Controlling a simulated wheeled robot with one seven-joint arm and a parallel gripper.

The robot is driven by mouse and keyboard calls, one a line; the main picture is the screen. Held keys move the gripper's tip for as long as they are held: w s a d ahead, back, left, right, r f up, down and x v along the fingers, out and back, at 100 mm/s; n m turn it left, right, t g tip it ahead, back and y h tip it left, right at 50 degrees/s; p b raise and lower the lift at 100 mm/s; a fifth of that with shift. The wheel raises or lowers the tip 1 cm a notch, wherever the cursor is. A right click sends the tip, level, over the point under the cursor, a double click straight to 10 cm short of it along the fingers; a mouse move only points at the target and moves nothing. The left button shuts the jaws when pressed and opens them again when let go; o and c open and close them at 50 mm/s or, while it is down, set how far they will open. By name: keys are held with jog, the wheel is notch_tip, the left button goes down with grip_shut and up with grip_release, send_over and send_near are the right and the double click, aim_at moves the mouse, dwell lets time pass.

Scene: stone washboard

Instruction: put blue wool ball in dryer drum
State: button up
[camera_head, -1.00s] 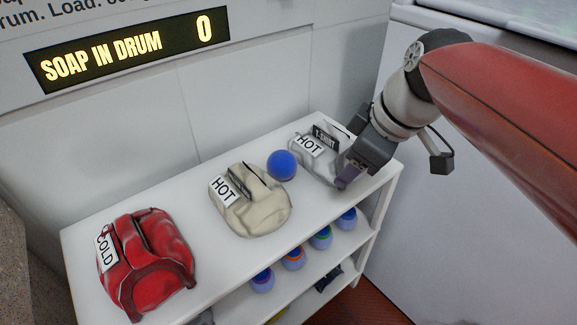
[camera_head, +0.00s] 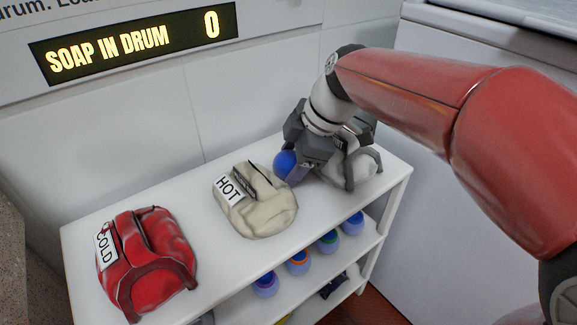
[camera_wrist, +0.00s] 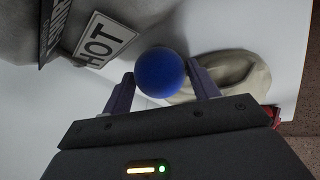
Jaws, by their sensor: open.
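The blue wool ball (camera_head: 286,163) rests on the white shelf top, between the beige bag and the grey-white bag. In the wrist view the blue ball (camera_wrist: 160,72) lies between the tips of my two open fingers, with no clear grip on it. My gripper (camera_wrist: 163,85) is open. In the head view my gripper (camera_head: 297,170) is right at the ball and hides part of it. The dryer drum cannot be made out in these frames.
The beige HOT bag (camera_head: 258,208) stands close left of the ball. The grey-white bag (camera_head: 362,168) is close right, partly behind my arm. A red COLD bag (camera_head: 148,262) stands at the left. Several round containers (camera_head: 298,262) sit on the lower shelf (camera_head: 318,290).

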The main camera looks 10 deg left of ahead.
jog(key=shift+f, duration=0.1)
jog(key=shift+c, duration=0.2)
jog(key=c, duration=0.7)
jog(key=shift+o, duration=0.2)
